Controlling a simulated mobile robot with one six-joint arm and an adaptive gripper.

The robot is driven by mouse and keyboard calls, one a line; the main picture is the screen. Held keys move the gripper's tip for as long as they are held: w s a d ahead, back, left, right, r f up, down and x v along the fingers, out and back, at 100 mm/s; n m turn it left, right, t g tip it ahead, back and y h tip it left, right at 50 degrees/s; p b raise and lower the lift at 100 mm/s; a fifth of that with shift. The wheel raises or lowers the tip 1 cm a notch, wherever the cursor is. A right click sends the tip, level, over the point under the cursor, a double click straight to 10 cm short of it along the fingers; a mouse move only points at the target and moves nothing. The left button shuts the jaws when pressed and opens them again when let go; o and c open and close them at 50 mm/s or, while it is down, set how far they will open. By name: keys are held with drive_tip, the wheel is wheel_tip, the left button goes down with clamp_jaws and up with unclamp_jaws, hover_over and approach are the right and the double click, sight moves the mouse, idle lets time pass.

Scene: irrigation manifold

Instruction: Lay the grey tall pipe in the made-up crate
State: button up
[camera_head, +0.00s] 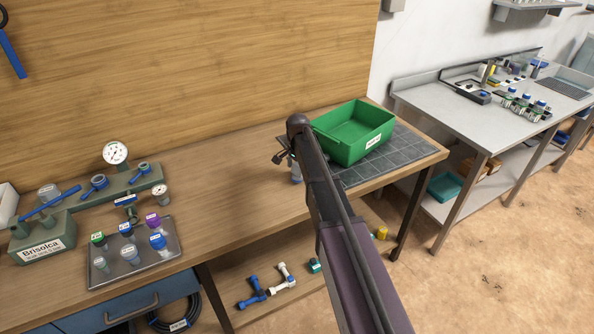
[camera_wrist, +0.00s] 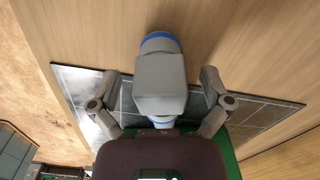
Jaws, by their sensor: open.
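The grey pipe (camera_wrist: 160,88), with blue ends, sits between the two fingers of my gripper (camera_wrist: 160,104) in the wrist view. The fingers are open, with a gap on each side of it. A small grey part of it (camera_head: 296,173) shows under my gripper (camera_head: 284,157) in the head view; my arm hides much of that area. The green crate (camera_head: 371,143) stands on the dark tiled mat just right of my gripper, with a white label on its front. Its inside looks empty where visible. A green edge (camera_wrist: 233,163) also shows at the wrist view's bottom.
The mat (camera_head: 405,150) lies at the bench's right end. A tray of coloured caps (camera_head: 166,254), a gauge (camera_head: 115,153) and a Brisolca block (camera_head: 42,250) stand at the left. The bench between them and my gripper is clear. Fittings lie on the lower shelf.

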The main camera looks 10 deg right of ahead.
drive_tip(key=shift+f, duration=0.15)
clamp_jaws()
idle(0.6)
drive_tip(key=shift+r, duration=0.2)
drive_tip(key=shift+r+p, duration=0.85)
drive_tip(key=shift+p, duration=0.15)
drive_tip(key=shift+r+p, duration=2.9)
drive_tip(key=shift+r, duration=0.15)
